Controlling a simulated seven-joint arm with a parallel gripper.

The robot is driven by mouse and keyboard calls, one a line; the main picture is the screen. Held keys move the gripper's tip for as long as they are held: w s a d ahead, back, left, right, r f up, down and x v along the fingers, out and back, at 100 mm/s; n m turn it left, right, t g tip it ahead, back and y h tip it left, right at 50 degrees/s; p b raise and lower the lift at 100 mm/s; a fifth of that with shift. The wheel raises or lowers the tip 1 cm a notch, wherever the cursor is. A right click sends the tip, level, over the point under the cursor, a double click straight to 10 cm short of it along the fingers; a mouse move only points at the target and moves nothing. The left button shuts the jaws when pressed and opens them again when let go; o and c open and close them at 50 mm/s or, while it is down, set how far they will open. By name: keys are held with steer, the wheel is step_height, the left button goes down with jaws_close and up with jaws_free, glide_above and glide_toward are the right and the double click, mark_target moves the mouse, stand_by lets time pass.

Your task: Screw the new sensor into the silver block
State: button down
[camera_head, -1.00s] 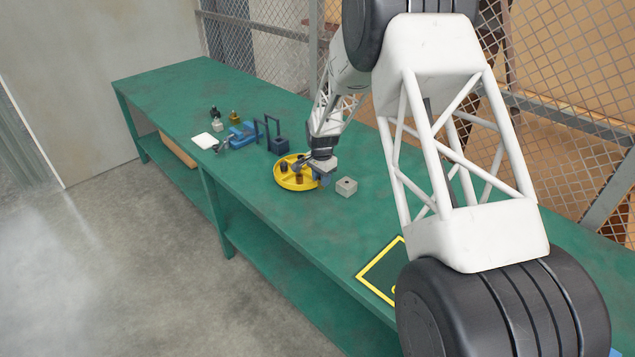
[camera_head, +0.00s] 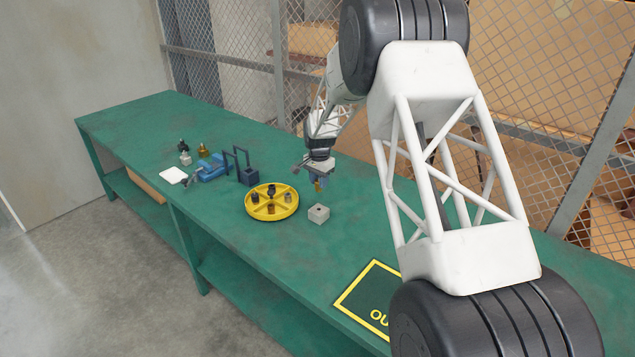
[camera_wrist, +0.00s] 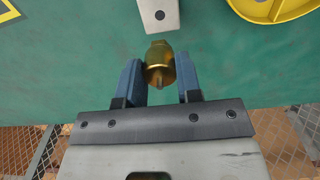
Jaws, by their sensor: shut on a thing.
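My gripper (camera_wrist: 159,80) is shut on a brass-coloured sensor (camera_wrist: 158,62), with its two blue fingers on either side of it. In the head view my gripper (camera_head: 319,180) holds the sensor (camera_head: 318,186) above the bench, just behind the silver block. The silver block (camera_head: 318,214) is a small grey cube with a dark hole in its top, standing on the green bench. In the wrist view the block (camera_wrist: 160,16) shows at the top edge, apart from the sensor, with its hole visible.
A yellow divided tray (camera_head: 271,214) with several small dark parts stands left of the block. A blue vise (camera_head: 209,172), a dark blue frame (camera_head: 249,176) and a white pad (camera_head: 173,176) lie further left. A yellow-outlined mat (camera_head: 366,293) lies in front; the bench (camera_head: 290,250) between is clear.

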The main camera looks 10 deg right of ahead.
mark_target(319, 191)
steer(key=shift+f, duration=0.3)
steer(key=shift+f, duration=3.05)
steer(key=shift+f, duration=0.65)
stand_by(0.3)
steer(key=m, duration=0.5)
steer(key=shift+f, duration=0.15)
steer(key=m, duration=0.6)
steer(key=shift+f, duration=0.1)
steer(key=m, duration=0.5)
steer(key=shift+a+f, duration=0.1)
steer(key=m, duration=0.5)
steer(key=shift+f+m, duration=0.1)
steer(key=shift+m, duration=0.2)
